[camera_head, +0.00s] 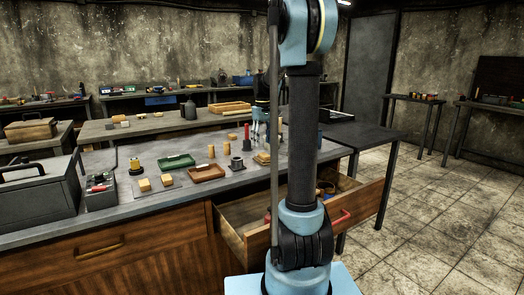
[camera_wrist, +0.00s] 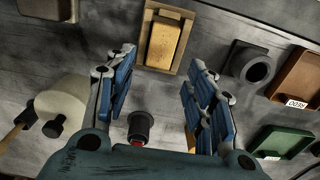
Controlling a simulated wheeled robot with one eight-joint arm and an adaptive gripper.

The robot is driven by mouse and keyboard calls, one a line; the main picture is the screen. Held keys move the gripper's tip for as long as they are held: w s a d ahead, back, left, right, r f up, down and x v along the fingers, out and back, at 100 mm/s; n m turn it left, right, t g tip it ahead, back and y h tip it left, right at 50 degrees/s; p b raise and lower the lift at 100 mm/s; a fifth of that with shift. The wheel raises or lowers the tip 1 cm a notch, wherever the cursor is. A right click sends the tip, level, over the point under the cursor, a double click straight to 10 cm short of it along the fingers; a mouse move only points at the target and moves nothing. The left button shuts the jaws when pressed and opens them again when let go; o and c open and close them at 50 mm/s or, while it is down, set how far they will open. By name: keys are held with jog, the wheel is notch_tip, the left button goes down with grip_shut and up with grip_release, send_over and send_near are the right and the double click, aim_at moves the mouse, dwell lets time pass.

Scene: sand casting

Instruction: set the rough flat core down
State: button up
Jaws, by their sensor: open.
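A yellowish rectangular block, which looks like the rough flat core (camera_wrist: 163,43), lies in a shallow tan wooden holder (camera_wrist: 148,22) at the top middle of the wrist view. It also shows small on the bench in the head view (camera_head: 262,157). My gripper (camera_wrist: 158,62) is open, with its blue fingers spread apart and nothing between the pads. The block lies just beyond the fingertips, apart from both. In the head view my gripper (camera_head: 261,127) is above the bench, partly hidden by my arm.
A dark ring-shaped part (camera_wrist: 250,68), a brown tray (camera_wrist: 300,78) and a green tray (camera_wrist: 283,143) lie to the right. A dark cylinder with a red end (camera_wrist: 141,127) stands below the fingers. A pale round-headed tool (camera_wrist: 62,105) is left. An open drawer (camera_head: 247,220) juts out.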

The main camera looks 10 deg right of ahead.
aim_at(263, 154)
notch_tip(263, 154, up, 8)
jog(key=shift+f, duration=0.2)
jog(key=shift+s, duration=0.1)
dwell(0.3)
